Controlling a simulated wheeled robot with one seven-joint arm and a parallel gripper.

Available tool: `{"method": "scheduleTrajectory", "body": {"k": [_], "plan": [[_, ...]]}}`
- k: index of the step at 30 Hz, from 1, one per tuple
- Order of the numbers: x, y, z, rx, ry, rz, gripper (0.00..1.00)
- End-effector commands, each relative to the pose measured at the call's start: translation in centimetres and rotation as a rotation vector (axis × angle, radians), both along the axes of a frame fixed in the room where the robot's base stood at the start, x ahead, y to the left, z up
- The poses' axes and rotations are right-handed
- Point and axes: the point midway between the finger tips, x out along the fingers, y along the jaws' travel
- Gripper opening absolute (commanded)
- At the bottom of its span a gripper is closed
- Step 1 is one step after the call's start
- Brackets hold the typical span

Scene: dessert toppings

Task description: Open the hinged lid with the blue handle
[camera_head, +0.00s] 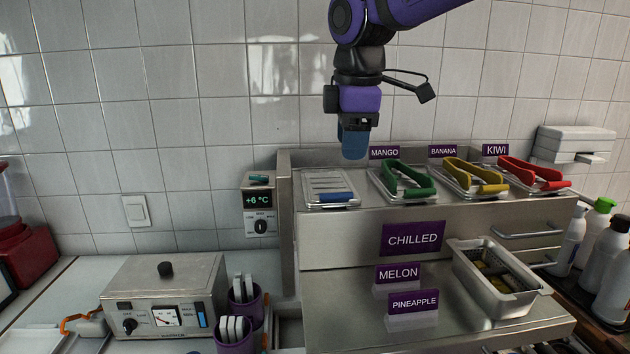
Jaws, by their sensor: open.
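The hinged lid (328,184) is a clear, flat cover on the left of the steel counter's upper level, and it looks closed. Its blue handle (336,197) lies along the front edge. My gripper (354,150) points down with blue fingers, above and a little right of the lid. It is open and apart from the handle. What is under the lid cannot be made out.
Purple MANGO (384,153) and BANANA (443,151) signs stand behind. A temperature controller (260,205) is left of the counter. A steel tray (496,300) sits lower right.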

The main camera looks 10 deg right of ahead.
Motion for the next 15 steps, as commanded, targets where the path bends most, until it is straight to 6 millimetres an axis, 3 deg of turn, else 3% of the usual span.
{"method": "scheduleTrajectory", "body": {"k": [3, 8, 15], "plan": [[0.5, 1.0, -0.2, -0.014, 0.006, 0.049, 0.46], [0.8, 1.1, -1.3, -0.016, 0.007, 0.056, 0.46], [1.6, 1.1, -5.4, -0.017, 0.009, 0.054, 0.46]]}}
